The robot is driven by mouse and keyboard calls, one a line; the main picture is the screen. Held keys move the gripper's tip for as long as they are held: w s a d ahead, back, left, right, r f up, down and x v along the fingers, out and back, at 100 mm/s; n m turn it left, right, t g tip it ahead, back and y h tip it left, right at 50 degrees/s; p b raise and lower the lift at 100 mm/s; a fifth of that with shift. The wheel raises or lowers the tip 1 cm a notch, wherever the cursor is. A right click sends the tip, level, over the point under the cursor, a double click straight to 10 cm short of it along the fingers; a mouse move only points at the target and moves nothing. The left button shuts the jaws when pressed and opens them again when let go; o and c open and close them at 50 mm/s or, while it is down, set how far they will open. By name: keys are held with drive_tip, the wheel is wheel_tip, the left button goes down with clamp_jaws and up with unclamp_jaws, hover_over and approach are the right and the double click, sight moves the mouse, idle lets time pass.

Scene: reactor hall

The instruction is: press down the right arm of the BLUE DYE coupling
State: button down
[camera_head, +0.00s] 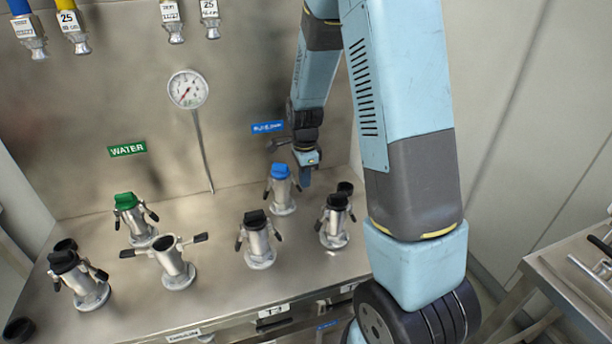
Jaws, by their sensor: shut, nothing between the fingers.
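The blue-capped coupling (281,195) stands upright at the back of the steel bench, below the blue label (267,127), whose text is too small to read surely. Its left arm (267,190) hangs down along the body. Its right arm is small and partly lost beside my gripper, so I cannot tell its angle for sure. My gripper (305,179) points down just right of the blue cap, with its fingers shut and empty. I cannot tell whether the fingertips touch the right arm.
Two black-capped couplings (259,246) (335,221) stand in front. A green-capped coupling (139,223), an open one with spread arms (176,265) and another black-capped one (84,283) stand left. A gauge (188,89) and hoses are on the back wall. My arm hides the bench's right end.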

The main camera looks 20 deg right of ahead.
wheel_tip(320, 180, up, 7)
drive_tip(key=d, duration=0.1)
idle(0.9)
drive_tip(key=shift+d, duration=0.1)
